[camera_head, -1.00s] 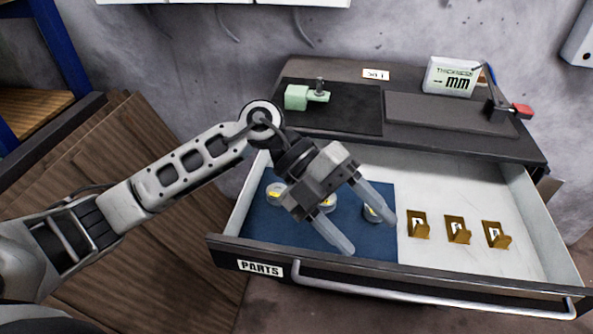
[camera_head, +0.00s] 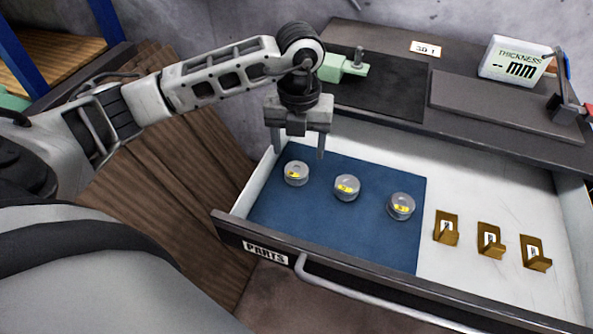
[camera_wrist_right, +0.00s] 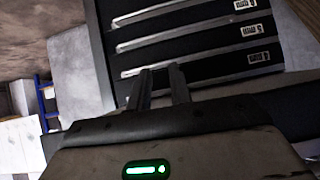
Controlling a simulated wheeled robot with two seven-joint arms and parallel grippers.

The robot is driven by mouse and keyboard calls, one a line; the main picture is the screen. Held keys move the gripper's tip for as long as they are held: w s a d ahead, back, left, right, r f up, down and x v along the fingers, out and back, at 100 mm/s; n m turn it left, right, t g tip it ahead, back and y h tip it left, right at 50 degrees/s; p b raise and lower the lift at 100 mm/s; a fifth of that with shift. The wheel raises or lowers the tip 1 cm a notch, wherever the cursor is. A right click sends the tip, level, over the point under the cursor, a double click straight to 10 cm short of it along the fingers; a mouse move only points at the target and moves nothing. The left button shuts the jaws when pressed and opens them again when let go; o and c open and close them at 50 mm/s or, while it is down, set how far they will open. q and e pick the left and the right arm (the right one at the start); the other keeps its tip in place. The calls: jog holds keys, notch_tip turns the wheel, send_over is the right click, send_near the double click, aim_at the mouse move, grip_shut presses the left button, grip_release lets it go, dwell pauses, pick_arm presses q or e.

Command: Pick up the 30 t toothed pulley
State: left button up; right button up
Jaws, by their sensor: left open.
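Three small round silver parts with yellow labels lie in a slanting row on the blue mat (camera_head: 330,235) in the drawer: a left one (camera_head: 296,173), a middle one (camera_head: 347,188) and a right one (camera_head: 401,206). Their labels are too small to read, so I cannot tell which is the 30 t pulley. My left gripper (camera_head: 298,154) points down, open and empty, above the mat's back left part, near the left part. My right gripper (camera_wrist_right: 160,70) shows in the right wrist view with a narrow gap between its fingers and nothing in it, away from the parts.
Three brass brackets (camera_head: 490,241) stand on the drawer's bare right side. Behind are a bench with a green fixture (camera_head: 340,68), a card (camera_head: 425,49) seeming to read 30 t, and a thickness display (camera_head: 515,61). The right wrist view shows closed black drawers (camera_wrist_right: 200,45).

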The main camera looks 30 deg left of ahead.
aim_at(296, 163)
pick_arm(q)
jog(key=shift+s+a+f+p, duration=0.1)
jog(key=shift+f+p, duration=0.2)
jog(key=shift+f, duration=1.15)
jog(key=shift+s+a+f+p, duration=0.1)
jog(key=shift+f+p, duration=0.15)
jog(key=shift+f, duration=1.15)
jog(key=c, duration=1.1)
